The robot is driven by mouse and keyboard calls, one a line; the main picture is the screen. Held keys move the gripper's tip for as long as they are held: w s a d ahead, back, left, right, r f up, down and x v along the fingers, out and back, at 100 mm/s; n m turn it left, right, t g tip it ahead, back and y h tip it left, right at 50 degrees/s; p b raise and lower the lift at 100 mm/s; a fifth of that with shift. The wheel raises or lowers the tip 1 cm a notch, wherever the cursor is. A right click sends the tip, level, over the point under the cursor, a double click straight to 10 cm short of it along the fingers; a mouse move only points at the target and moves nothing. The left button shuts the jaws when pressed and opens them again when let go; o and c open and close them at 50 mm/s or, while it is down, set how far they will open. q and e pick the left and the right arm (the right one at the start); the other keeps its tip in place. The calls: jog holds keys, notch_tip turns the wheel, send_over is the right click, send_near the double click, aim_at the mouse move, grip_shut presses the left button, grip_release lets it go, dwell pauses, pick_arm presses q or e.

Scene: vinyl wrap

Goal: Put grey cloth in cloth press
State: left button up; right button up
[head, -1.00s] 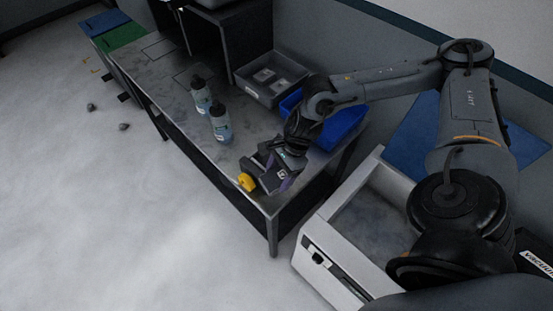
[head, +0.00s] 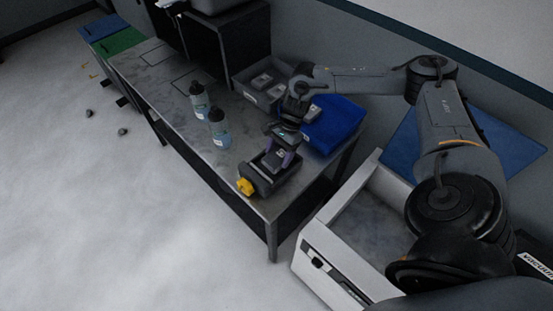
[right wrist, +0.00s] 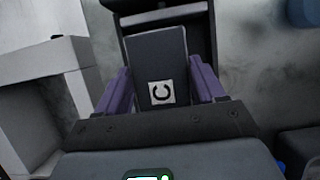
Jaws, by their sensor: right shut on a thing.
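My right gripper (head: 285,148) is shut on a dark grey flat piece with a white label marked C, which I take to be the grey cloth (head: 276,160). In the right wrist view the cloth (right wrist: 158,62) sits between the purple fingers (right wrist: 163,85). The cloth press (head: 264,186) appears to be the black device with a yellow knob at the table's near end. The cloth is over its back part in the head view; I cannot tell whether they touch. A black frame, likely the press, shows beyond the cloth (right wrist: 135,20). My left gripper is not in view.
Two bottles (head: 218,128) stand on the table (head: 185,92) left of the press. A grey bin (head: 249,91) with labelled pieces and a blue bin (head: 340,120) stand at the table's back edge. A white open-topped box (head: 325,240) is right of the table.

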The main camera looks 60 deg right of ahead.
aim_at(277, 158)
jog(key=shift+w+d+f, duration=0.3)
jog(key=shift+w+f, duration=0.1)
jog(key=shift+w, duration=0.2)
jog(key=shift+f, duration=2)
jog(key=o, duration=0.9)
jog(key=shift+r, duration=0.2)
jog(key=v, duration=1.1)
jog(key=shift+d+r+p, duration=0.25)
jog(key=shift+r+p, duration=0.05)
jog(key=shift+s, duration=0.1)
